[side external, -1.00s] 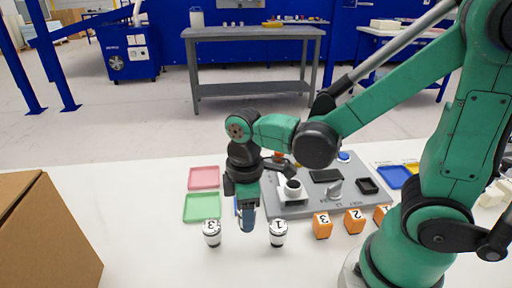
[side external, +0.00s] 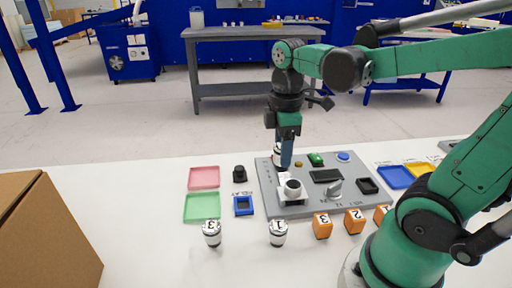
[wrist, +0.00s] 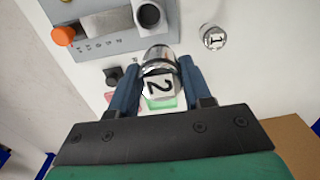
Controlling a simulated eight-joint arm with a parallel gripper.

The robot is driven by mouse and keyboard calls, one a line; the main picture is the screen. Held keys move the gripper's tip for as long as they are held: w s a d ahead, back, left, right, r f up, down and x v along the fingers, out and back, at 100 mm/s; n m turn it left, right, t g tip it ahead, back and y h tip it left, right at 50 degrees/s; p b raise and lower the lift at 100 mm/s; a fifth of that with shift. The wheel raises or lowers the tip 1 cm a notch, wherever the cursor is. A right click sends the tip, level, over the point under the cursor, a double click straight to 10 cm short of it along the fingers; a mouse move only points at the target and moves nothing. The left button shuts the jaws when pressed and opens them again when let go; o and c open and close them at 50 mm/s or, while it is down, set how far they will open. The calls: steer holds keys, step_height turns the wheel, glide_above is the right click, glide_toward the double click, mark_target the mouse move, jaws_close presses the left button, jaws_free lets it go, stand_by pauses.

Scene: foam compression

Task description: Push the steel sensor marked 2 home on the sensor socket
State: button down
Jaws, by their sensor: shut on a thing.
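The steel sensor marked 2 (wrist: 158,82) is between my gripper's fingers in the wrist view, its label facing the camera. My gripper (side external: 285,155) is shut on it, and in the side view it is low over the back left corner of the grey panel (side external: 268,190). Part of the sensor (side external: 277,158) shows beside the fingers there. The sensor's lower end and whatever lies under it are hidden, so I cannot tell whether it touches the sensor socket.
Sensors marked 1 (side external: 278,233) and 3 (side external: 212,233) stand on the table in front. A white holder with a black opening (side external: 292,190) is near the gripper. Several orange blocks (side external: 322,225) line the panel front. Pink (side external: 204,177) and green (side external: 202,206) trays lie left.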

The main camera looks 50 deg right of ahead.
steer(key=shift+s+d+f, duration=0.25)
steer(key=shift+d+f, duration=0.2)
steer(key=shift+f, duration=0.25)
steer(key=shift+s+d+f, duration=0.25)
steer(key=shift+d+f, duration=0.2)
steer(key=shift+f, duration=0.2)
steer(key=shift+s+d+f, duration=0.25)
steer(key=shift+d+f, duration=0.2)
steer(key=shift+f, duration=0.25)
steer(key=shift+f, duration=1.3)
steer(key=shift+c, duration=1.5)
jaws_free()
steer(key=shift+r, duration=0.1)
steer(key=shift+r, duration=2.6)
steer(key=w+a+r+m+t, duration=0.1)
steer(key=w+a+m+t, duration=0.2)
steer(key=a+m+t, duration=0.4)
steer(key=shift+w+a+m, duration=0.2)
steer(key=shift+a+m, duration=0.35)
steer(key=shift+m, duration=0.45)
